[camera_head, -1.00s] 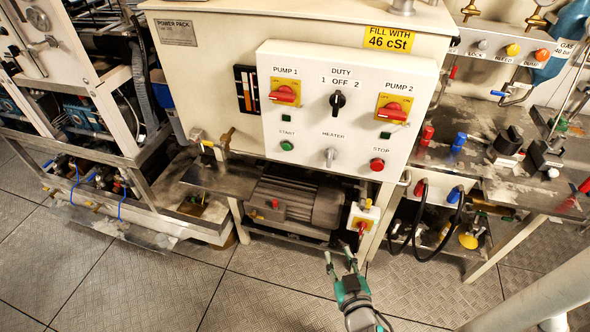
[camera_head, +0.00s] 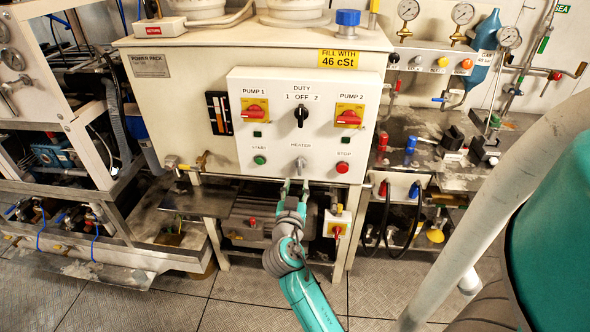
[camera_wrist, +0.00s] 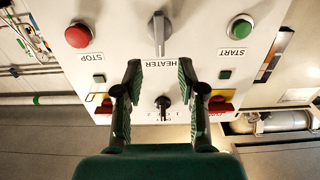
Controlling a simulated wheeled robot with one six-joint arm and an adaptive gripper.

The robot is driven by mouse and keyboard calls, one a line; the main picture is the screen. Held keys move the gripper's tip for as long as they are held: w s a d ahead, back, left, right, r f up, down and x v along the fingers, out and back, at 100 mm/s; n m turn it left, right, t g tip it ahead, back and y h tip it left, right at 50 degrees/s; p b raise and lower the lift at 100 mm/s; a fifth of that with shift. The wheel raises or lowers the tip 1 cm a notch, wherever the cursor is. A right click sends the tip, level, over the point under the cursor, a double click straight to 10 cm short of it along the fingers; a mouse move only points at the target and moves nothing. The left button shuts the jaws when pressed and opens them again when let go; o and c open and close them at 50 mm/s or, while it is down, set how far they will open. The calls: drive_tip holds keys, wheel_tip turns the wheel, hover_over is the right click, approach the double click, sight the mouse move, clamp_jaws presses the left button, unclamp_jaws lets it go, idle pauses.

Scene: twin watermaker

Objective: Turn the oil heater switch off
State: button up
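The heater switch (camera_head: 300,163) is a small grey lever knob on the lower middle of the white control panel (camera_head: 270,140), under the HEATER label. In the wrist view the heater switch (camera_wrist: 159,33) sits upside down at the top, between the red and green buttons, its lever in line with the panel's vertical. My gripper (camera_head: 294,184) is just below the switch in the head view. In the wrist view my gripper (camera_wrist: 158,68) is open, its two fingers apart with nothing between them. The fingertips appear short of the knob; contact is not visible.
The green start button (camera_head: 260,160) and red stop button (camera_head: 342,168) flank the switch. Above are the black duty selector (camera_head: 301,115) and red pump switches (camera_head: 254,113) (camera_head: 348,117). A pale pipe (camera_head: 470,205) crosses the right foreground.

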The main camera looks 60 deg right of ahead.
sight(300, 167)
drive_tip(key=x, duration=0.8)
drive_tip(key=shift+w+d, duration=0.15)
drive_tip(key=shift+d, duration=0.25)
clamp_jaws()
